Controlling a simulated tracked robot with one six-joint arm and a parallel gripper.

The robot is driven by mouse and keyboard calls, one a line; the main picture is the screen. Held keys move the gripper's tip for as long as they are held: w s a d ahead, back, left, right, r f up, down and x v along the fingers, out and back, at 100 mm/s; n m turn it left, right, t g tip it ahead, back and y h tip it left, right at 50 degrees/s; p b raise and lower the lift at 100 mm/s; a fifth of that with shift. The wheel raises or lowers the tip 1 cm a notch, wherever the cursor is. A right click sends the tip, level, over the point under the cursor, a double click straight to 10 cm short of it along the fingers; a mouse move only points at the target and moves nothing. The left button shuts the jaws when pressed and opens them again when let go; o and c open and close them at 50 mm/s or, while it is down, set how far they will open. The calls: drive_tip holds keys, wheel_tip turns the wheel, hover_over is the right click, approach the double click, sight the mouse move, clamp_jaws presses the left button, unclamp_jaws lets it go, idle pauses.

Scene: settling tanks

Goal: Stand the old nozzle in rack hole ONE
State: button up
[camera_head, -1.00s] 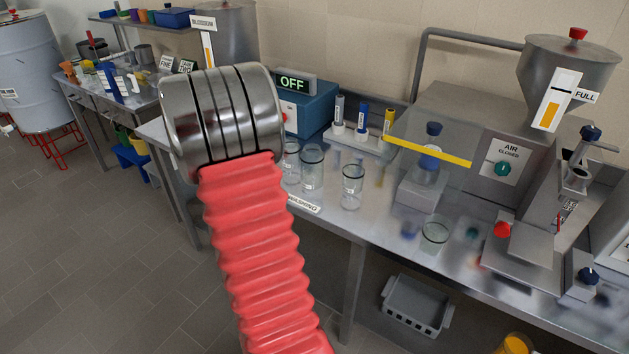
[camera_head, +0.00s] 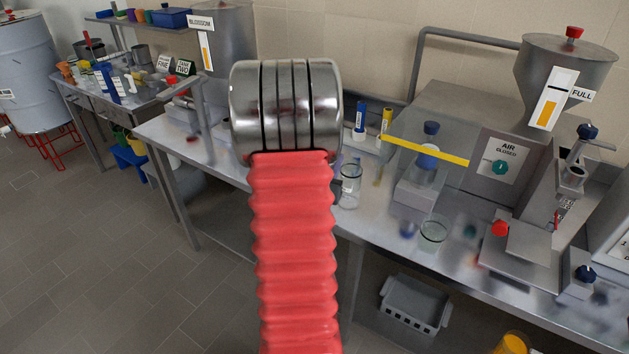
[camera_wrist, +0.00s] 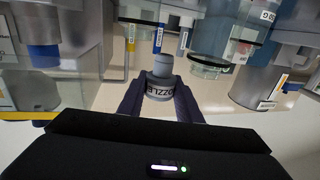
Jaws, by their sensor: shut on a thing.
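The nozzle (camera_wrist: 160,82) is a grey, stepped piece with a label ending in "OZZLE", seen in the wrist view. My gripper (camera_wrist: 160,92) is shut on it, with one dark finger at each side. In the head view my silver and red arm covers the middle, and neither gripper nor nozzle shows. A blue-topped tube (camera_head: 360,118) and a yellow-topped tube (camera_head: 385,122) stand upright on the bench; they also show behind the nozzle in the wrist view. Their holder is mostly hidden. I cannot make out a hole marked ONE.
A glass jar (camera_head: 350,188) and a shallow glass dish (camera_head: 433,234) stand on the steel bench (camera_head: 395,240). A clear guard with a yellow edge (camera_head: 427,150) stands behind the dish. A hopper machine (camera_head: 568,62) is at right.

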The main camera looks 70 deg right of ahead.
drive_tip(key=shift+f, duration=2.9)
drive_tip(key=shift+f, duration=2.1)
drive_tip(key=shift+f, duration=0.1)
drive_tip(key=o, duration=1)
drive_tip(key=shift+o, duration=0.2)
drive_tip(key=a, duration=0.7)
drive_tip(key=shift+s+a, duration=0.2)
drive_tip(key=shift+a, duration=0.1)
drive_tip(key=shift+w, duration=0.1)
